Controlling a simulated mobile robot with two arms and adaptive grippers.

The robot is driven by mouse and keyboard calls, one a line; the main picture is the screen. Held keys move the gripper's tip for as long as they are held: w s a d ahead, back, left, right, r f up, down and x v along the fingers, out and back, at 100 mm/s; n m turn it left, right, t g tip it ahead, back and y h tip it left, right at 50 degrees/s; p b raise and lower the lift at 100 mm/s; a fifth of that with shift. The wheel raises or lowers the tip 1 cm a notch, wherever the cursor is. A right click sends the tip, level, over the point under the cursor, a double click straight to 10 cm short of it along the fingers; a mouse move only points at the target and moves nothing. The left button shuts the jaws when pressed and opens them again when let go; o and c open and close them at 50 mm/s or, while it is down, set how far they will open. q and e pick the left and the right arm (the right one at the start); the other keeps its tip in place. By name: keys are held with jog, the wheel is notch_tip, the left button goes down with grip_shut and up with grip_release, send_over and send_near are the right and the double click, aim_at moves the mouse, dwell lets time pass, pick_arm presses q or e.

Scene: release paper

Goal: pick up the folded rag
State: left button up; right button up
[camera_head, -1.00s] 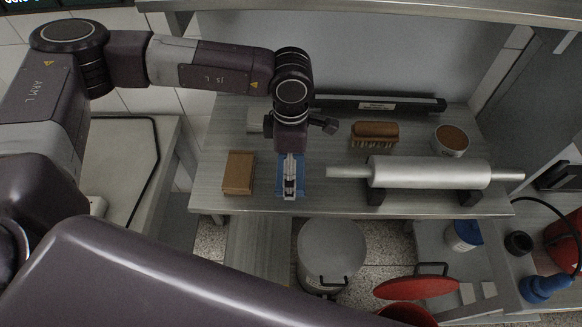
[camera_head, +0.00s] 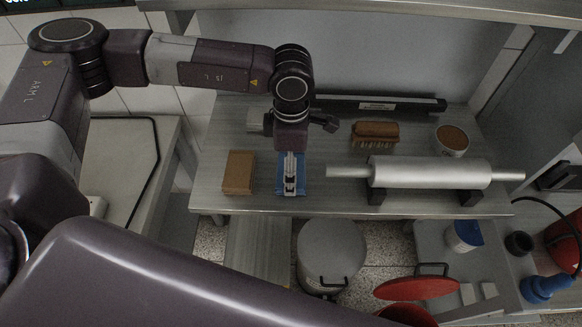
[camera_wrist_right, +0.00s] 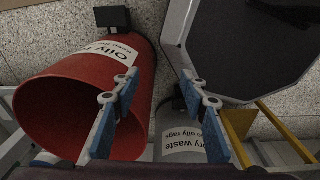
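The folded rag (camera_head: 301,186) looks like a small blue rectangle lying flat on the steel bench, near its front edge. My left gripper (camera_head: 290,188) points down directly over the rag and hides its middle; blue shows on both sides of the fingers. The fingers are seen nearly edge-on, so I cannot tell whether they are open or shut, or whether they touch the rag. My right gripper (camera_wrist_right: 159,88) is open and empty in the right wrist view, its blue-padded fingers wide apart.
A brown block (camera_head: 239,173) lies left of the rag. A metal roller (camera_head: 430,173) on supports and a brush (camera_head: 375,134) are to the right. A grey bin (camera_head: 331,250) stands below the bench.

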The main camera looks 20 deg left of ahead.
pick_arm(q)
jog(key=shift+r, duration=0.3)
notch_tip(320, 180, up, 2)
jog(key=shift+r+b, duration=0.1)
jog(key=shift+b, duration=1)
jog(key=s+d+b, duration=0.2)
jog(key=s+b, duration=0.1)
jog(key=s, duration=0.5)
jog(key=s+d+b, duration=0.3)
jog(key=s, duration=0.6)
jog(key=shift+s+r+b, duration=0.15)
jog(key=shift+s+b, duration=0.05)
jog(key=shift+b, duration=0.2)
